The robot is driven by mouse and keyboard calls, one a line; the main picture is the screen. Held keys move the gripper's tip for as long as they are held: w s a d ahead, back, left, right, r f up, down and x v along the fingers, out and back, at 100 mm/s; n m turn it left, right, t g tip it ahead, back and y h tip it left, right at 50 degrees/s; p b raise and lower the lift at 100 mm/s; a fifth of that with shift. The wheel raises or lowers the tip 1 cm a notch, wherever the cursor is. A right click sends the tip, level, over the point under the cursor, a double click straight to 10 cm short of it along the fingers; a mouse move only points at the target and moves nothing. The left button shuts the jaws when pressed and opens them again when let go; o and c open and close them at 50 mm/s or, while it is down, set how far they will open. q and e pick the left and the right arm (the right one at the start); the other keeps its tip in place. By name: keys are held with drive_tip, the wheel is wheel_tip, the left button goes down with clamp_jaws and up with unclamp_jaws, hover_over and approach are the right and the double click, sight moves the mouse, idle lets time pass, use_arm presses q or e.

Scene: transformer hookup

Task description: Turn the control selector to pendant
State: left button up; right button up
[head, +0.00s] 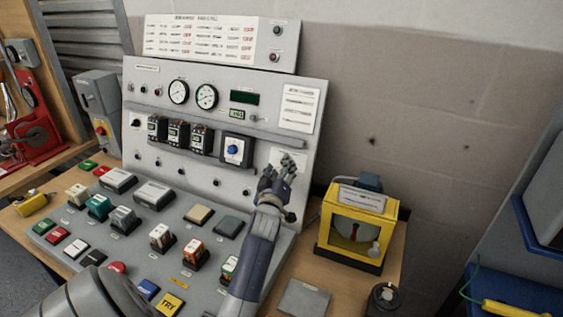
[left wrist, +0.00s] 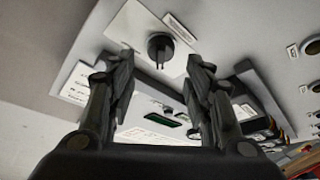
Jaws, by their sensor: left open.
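The control selector appears to be the black round knob (left wrist: 160,47) on a pale square plate (left wrist: 132,27) in the left wrist view. Its label and pointer position are too small to read. My left gripper (left wrist: 158,75) is open, with one finger on each side of the knob's line, and the knob shows beyond the fingertips. No contact with it is visible. In the head view my left gripper (head: 284,165) is in front of the lower right of the upright panel (head: 307,140). It hides the knob there, and only part of the pale plate shows. My right gripper is out of view.
A blue-knobbed switch (head: 232,149) and several breakers sit left of the gripper. A sloped desk (head: 190,262) with several buttons and blocks lies below. A yellow-framed box (head: 357,228) stands on the bench to the right. The wall right of the panel is clear.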

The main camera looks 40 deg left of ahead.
use_arm(q)
drive_tip(key=shift+x, duration=1.45)
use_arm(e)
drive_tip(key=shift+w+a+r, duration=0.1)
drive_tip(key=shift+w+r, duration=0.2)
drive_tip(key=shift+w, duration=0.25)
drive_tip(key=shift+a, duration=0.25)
use_arm(q)
drive_tip(key=c, duration=1)
drive_tip(key=shift+c, duration=0.2)
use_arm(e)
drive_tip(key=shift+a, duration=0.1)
